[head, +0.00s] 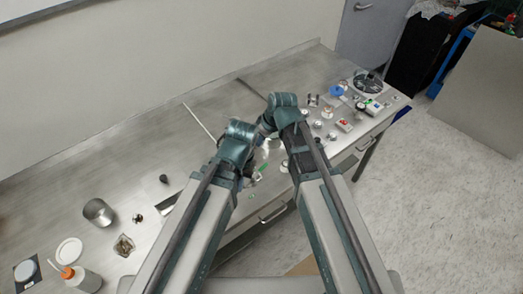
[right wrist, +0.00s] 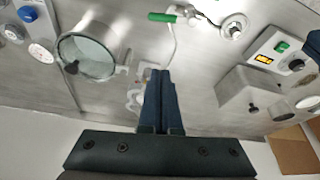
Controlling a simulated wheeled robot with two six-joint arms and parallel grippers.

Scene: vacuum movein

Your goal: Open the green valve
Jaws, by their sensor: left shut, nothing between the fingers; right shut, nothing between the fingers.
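The green valve handle (right wrist: 162,17) is at the top of the right wrist view, pointing left from its small metal fitting. A green piece (head: 264,167), apparently this handle, shows between my arms in the head view. My right gripper (right wrist: 160,74) is shut and empty. In the right wrist view its fingertips lie below the handle in the picture, with a visible gap between them. My left gripper (head: 249,169) is a small dark shape below its wrist in the head view, shut and partly hidden. The forearms cover part of the bench around the valve.
A round glass-topped chamber (right wrist: 92,52) is left of my right fingers. A metal flange (right wrist: 235,26) and a box with a green button (right wrist: 283,48) are to the right.

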